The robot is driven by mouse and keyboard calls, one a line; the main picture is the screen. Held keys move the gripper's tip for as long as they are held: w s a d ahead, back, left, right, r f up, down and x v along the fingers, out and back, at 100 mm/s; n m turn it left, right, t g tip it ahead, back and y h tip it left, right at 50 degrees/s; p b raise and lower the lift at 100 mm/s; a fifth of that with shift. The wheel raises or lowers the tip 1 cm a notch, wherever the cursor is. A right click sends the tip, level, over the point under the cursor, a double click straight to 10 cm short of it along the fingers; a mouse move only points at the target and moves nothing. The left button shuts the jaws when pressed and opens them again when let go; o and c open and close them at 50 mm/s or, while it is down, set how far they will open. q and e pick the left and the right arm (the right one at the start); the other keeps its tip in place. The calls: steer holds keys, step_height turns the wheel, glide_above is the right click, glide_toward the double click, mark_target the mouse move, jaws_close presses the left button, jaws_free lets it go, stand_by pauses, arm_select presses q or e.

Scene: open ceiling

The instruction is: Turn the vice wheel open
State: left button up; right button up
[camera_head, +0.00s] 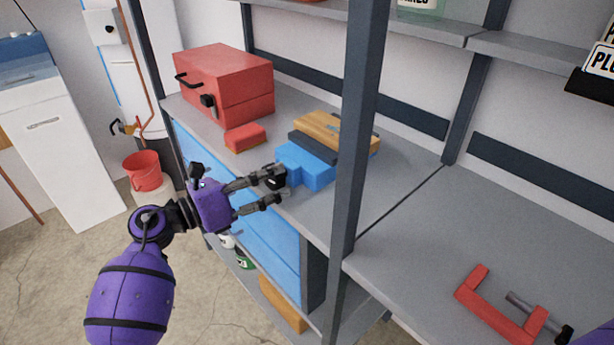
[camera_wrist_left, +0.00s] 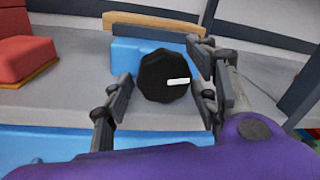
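The blue vice (camera_head: 313,176) stands on the grey workbench, with a dark jaw and a wooden piece (camera_head: 340,130) behind. Its black wheel (camera_head: 275,175) faces the front edge. In the left wrist view, the faceted wheel (camera_wrist_left: 160,82) has a white mark pointing right. My left gripper (camera_head: 270,190) is open, with its fingers at either side of the wheel. In the left wrist view, the left gripper (camera_wrist_left: 166,102) shows a gap on the left; the right finger is close, and contact cannot be told. My right gripper is not in view.
A red toolbox (camera_head: 225,85) and a small red box (camera_head: 245,138) stand left of the vice. A dark shelf post (camera_head: 357,150) rises right of it. A red clamp (camera_head: 500,310) lies on the right bench, which is otherwise mostly clear.

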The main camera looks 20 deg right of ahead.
arm_select(q)
steer(key=c, duration=0.8)
steer(key=shift+n+p, duration=0.35)
steer(key=shift+n, duration=0.35)
steer(key=shift+f, duration=0.1)
steer(key=o, duration=1.1)
